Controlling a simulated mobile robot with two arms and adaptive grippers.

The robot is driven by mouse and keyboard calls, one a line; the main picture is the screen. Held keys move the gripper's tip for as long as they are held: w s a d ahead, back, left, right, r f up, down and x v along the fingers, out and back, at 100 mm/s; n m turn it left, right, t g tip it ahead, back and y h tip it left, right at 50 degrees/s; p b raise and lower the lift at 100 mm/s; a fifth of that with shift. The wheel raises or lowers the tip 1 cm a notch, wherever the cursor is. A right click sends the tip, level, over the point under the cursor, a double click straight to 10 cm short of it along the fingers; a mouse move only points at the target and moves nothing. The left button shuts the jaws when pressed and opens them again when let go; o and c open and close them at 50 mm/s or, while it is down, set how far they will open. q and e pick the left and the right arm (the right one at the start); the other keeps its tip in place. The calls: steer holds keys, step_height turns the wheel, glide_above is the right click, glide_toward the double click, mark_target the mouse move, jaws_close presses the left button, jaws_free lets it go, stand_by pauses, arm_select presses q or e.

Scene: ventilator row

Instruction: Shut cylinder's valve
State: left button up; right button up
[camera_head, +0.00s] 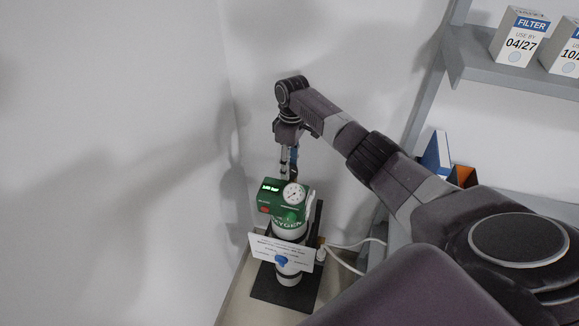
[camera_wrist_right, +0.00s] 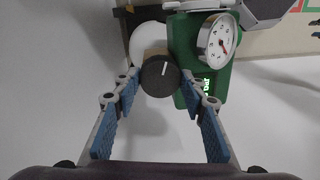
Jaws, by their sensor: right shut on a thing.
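The oxygen cylinder (camera_head: 287,228) stands upright in the corner, with a green head unit (camera_head: 271,197) and a round gauge (camera_head: 293,194) on top. In the right wrist view the black valve knob (camera_wrist_right: 160,76) has a white line pointing about straight up. The green unit (camera_wrist_right: 190,60) and the gauge (camera_wrist_right: 217,40) are behind and to the right of it. My right gripper (camera_head: 290,172) reaches down behind the cylinder top. In the wrist view its blue-padded fingers (camera_wrist_right: 160,82) are shut on the knob, one on each side. My left gripper is not in view.
A white printed card (camera_head: 262,245) and a blue knob (camera_head: 281,261) are at the cylinder's front. A black base (camera_head: 262,288) is under it. A pale hose (camera_head: 345,265) runs right. Walls are close at left and behind. Shelves at right hold filter boxes (camera_head: 519,37).

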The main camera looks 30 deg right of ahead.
steer(key=n, duration=0.6)
steer(key=shift+w+b, duration=0.1)
steer(key=shift+b, duration=0.3)
steer(key=n, duration=0.6)
steer(key=shift+a+n+h, duration=0.1)
steer(key=shift+n+h, duration=0.2)
steer(key=shift+n, duration=0.1)
steer(key=n, duration=0.4)
steer(key=shift+r, duration=0.1)
steer(key=n, duration=0.4)
steer(key=shift+n+h, duration=0.3)
steer(key=shift+n, duration=0.3)
steer(key=o, duration=1.2)
steer(key=shift+a, duration=0.1)
